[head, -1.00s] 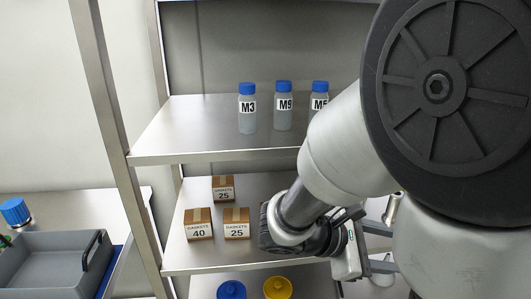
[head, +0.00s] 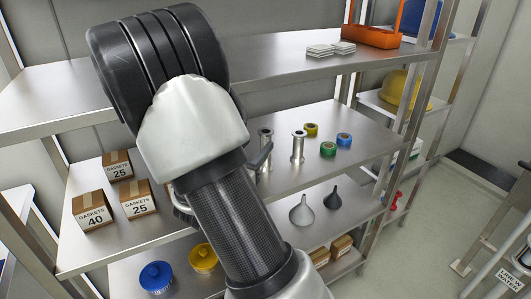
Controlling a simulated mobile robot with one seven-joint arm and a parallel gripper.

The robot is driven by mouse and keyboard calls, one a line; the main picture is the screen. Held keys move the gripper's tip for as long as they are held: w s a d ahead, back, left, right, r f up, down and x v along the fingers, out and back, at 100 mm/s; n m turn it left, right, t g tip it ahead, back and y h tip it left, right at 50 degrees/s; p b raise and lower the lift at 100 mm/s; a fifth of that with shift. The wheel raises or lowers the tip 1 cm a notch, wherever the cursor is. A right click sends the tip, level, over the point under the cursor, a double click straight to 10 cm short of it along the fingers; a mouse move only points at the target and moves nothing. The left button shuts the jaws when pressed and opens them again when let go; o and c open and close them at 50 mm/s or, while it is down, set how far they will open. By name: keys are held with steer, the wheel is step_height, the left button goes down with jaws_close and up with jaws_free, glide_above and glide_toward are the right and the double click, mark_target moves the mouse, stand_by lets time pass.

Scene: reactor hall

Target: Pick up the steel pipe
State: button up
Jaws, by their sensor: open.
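Two upright steel pipe pieces with flanged ends stand on the middle shelf. One steel pipe (head: 298,147) is in full view right of my arm. The other steel pipe (head: 265,143) is just left of it and partly hidden. My gripper (head: 261,158) is mostly hidden behind my arm; a grey finger part shows at the left pipe, overlapping it in the picture. I cannot tell whether it touches. The gripper is open, and no pipe is seen held.
Gasket boxes (head: 137,203) stand at the left of the middle shelf (head: 350,165). Coloured rolls (head: 328,149) stand right of the pipes. The upper shelf (head: 285,52) hangs above them. Below are funnels (head: 302,212) and blue and yellow lidded containers (head: 157,277).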

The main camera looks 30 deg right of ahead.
mark_target(263, 139)
steer(key=shift+s+b+x, duration=0.1)
steer(key=shift+b+x, duration=0.05)
steer(key=shift+x, duration=1.45)
steer(key=shift+s+b+x, duration=0.15)
steer(key=shift+x, duration=1.4)
steer(key=shift+d+f, duration=0.1)
jaws_close()
